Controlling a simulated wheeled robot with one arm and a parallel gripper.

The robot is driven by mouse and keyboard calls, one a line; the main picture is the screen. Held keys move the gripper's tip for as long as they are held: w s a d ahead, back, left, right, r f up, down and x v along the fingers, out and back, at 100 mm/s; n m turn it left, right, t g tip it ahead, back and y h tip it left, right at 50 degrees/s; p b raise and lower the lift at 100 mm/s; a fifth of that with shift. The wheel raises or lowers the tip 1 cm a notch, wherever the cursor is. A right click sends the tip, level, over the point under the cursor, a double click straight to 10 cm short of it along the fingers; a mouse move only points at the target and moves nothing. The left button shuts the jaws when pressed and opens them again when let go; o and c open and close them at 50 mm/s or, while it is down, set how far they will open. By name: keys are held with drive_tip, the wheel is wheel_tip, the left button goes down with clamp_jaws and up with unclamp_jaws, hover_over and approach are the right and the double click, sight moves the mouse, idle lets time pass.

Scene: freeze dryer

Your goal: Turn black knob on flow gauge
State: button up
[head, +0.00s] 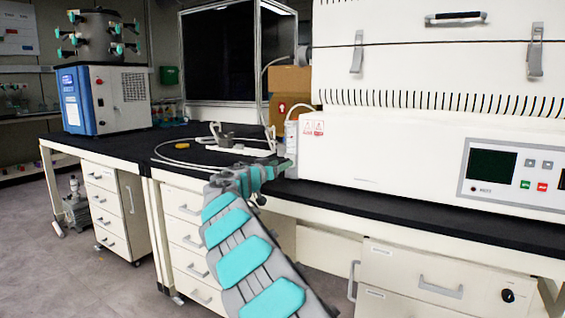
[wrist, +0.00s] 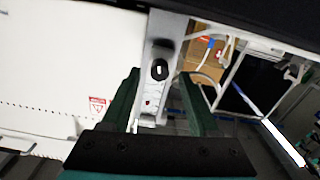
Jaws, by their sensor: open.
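The black knob (wrist: 159,69) shows in the wrist view as a dark round part with a pale mark. It sits on the light grey flow gauge (wrist: 165,30), an upright narrow body. My gripper (wrist: 158,82) is open, with one green finger on each side of the picture's middle. The knob appears just beyond and between the fingertips; I cannot tell whether they touch it. In the head view my gripper (head: 285,167) is over the black bench near the white machine's left end. The knob cannot be made out there.
The white machine (head: 390,150) stands close on the right, with a control panel (head: 510,172). Cardboard boxes (head: 290,79) and a clear-sided enclosure (head: 222,55) are behind. A white hose (head: 178,163) lies on the bench. A blue and white unit (head: 104,99) stands far left.

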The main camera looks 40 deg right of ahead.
drive_tip(key=shift+x, duration=0.85)
drive_tip(key=shift+c, duration=0.2)
clamp_jaws()
